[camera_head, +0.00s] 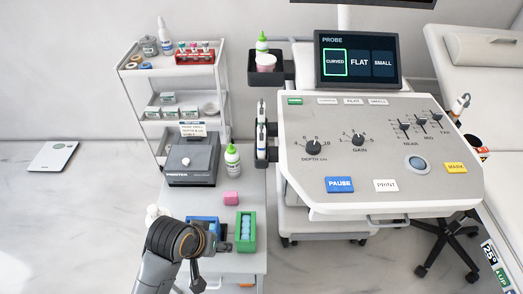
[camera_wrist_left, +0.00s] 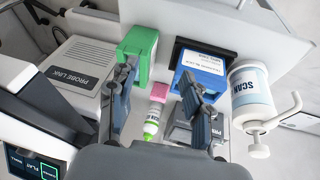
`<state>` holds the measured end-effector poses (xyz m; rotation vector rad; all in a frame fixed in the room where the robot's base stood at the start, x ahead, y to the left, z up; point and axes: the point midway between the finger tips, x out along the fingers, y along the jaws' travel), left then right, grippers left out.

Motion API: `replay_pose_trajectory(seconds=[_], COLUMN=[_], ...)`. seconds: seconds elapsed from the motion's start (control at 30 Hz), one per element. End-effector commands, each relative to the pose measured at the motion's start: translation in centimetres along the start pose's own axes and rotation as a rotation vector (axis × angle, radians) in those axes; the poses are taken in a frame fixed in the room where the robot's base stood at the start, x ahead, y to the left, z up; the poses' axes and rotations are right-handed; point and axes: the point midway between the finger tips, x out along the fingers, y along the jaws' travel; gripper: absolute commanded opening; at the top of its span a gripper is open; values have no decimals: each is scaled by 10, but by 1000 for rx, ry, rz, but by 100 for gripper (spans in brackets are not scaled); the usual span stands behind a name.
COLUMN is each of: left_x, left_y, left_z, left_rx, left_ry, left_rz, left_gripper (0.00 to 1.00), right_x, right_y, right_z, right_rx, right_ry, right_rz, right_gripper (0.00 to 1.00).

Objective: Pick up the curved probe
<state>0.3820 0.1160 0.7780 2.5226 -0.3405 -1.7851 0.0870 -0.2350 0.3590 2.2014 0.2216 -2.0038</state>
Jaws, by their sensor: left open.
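White probe-like items stand in holders on the console's left side, an upper one (camera_head: 261,109) and a lower one (camera_head: 261,139). Another probe-like item (camera_head: 460,104) stands at the console's right edge. I cannot tell which is the curved probe. The screen (camera_head: 358,61) shows PROBE with CURVED outlined in green, beside FLAT and SMALL. My left gripper (camera_head: 197,275) is low over the cart, away from the holders. In the left wrist view its fingers (camera_wrist_left: 157,98) are apart with nothing between them. My right gripper is not in view.
A white SCAN canister (camera_wrist_left: 250,92) and a grey PROBE LINK box (camera_wrist_left: 78,72) show in the left wrist view.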

Motion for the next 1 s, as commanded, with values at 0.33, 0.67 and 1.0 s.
replay_pose_trajectory(seconds=[0.33,0.67,1.0], left_x=[-24,-82,-129], left_y=[71,106,108], left_z=[-128,-245,-296], left_rx=[13,-21,-93], left_ry=[10,19,50], left_rz=[55,-80,-200], left_gripper=[50,50,50], right_x=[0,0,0], right_y=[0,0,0], right_z=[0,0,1], right_rx=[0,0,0], right_ry=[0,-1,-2], right_rz=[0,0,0], right_gripper=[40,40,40])
